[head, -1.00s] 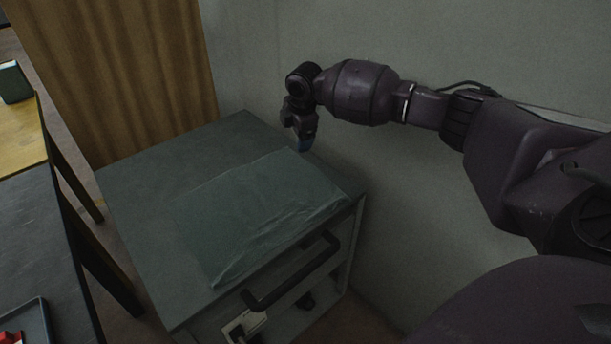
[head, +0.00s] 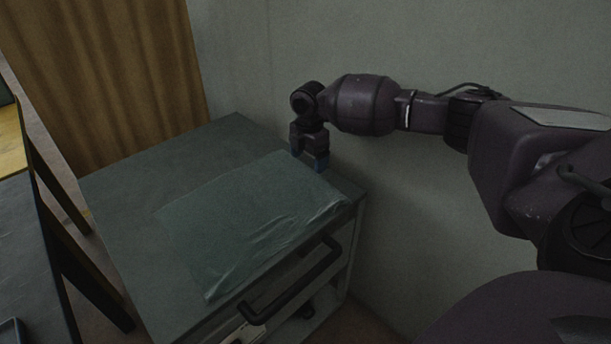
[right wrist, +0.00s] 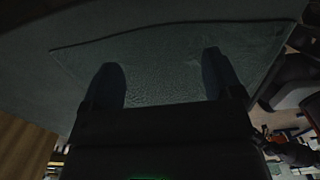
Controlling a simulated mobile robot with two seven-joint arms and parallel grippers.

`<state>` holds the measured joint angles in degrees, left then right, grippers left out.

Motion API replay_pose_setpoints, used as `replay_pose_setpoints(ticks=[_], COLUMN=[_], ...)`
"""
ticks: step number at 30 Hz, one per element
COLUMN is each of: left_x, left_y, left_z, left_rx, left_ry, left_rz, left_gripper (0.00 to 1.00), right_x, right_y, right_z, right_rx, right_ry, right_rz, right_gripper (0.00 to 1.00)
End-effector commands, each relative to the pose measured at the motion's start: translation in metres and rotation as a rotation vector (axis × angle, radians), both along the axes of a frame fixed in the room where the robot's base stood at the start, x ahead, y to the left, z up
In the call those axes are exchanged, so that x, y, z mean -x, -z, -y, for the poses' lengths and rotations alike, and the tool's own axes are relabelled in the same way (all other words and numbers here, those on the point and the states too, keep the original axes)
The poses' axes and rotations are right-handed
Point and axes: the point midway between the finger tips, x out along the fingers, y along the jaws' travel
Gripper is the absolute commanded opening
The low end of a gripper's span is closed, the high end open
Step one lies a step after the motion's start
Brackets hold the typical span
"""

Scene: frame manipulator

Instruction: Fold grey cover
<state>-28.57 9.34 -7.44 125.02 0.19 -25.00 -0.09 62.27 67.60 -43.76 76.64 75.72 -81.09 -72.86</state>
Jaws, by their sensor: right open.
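The grey cover (head: 245,220) lies spread on top of the grey cabinet (head: 130,195), with wrinkles along its near right edge. My right gripper (head: 309,164) hangs over the cover's far right edge with its fingers pointing down. In the right wrist view the two fingers (right wrist: 165,82) stand apart with the cover (right wrist: 165,55) between and beyond them, and nothing is held. I cannot tell whether the fingertips touch the cloth. My left gripper is not in view.
A dark handle (head: 290,285) juts from the cabinet's front. A wall (head: 400,200) stands close behind and to the right. A brown curtain (head: 110,70) hangs at the back left. A dark table (head: 30,250) is at the left. The cabinet top is bare left of the cover.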

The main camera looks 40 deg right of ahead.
Motion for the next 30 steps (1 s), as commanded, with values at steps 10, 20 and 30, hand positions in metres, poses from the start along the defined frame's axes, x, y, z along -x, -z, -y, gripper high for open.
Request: replay_pose_setpoints(ticks=[10, 20, 30], left_x=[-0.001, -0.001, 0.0], left_y=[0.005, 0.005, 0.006], left_z=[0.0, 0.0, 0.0], left_rx=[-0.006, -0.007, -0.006], left_ry=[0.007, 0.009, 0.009], left_rz=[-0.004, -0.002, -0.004], left_gripper=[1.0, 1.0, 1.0], right_x=[0.0, 0.0, 0.0], right_y=[0.032, 0.035, 0.037], right_z=[0.0, 0.0, 0.0], right_rx=[0.0, 0.001, 0.0], right_ry=[0.0, 0.0, 0.0], right_rz=[-0.001, 0.002, 0.0], right_gripper=[0.85, 0.85, 0.81])
